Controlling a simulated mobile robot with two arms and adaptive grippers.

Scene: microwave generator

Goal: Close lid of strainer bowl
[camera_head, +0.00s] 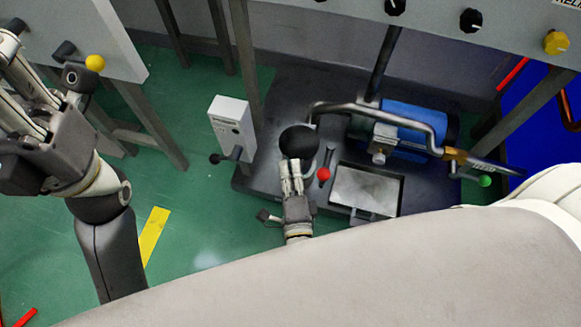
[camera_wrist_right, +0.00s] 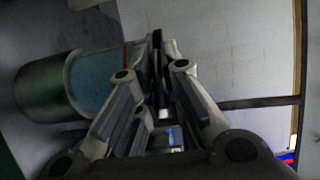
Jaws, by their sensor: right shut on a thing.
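My right gripper (camera_head: 292,166) is low over the dark base, its fingers pointing away from me and close together at a round black part (camera_head: 298,140). In the right wrist view the fingers (camera_wrist_right: 160,75) are shut on a thin dark piece, mostly hidden between them. I cannot tell for sure whether this black part is the strainer bowl's lid. A metal cylinder with a bluish end (camera_wrist_right: 92,85) lies left of the fingers in the wrist view, apart from them. My left gripper (camera_head: 25,75) is raised at the upper left; its finger opening is unclear.
A bent metal pipe (camera_head: 380,112) and a blue cylinder (camera_head: 408,118) stand right of the right gripper. A red knob (camera_head: 323,174) and an open-topped tray (camera_head: 337,190) are close by. A white box (camera_head: 232,125) stands left. Green floor (camera_head: 200,230) is clear.

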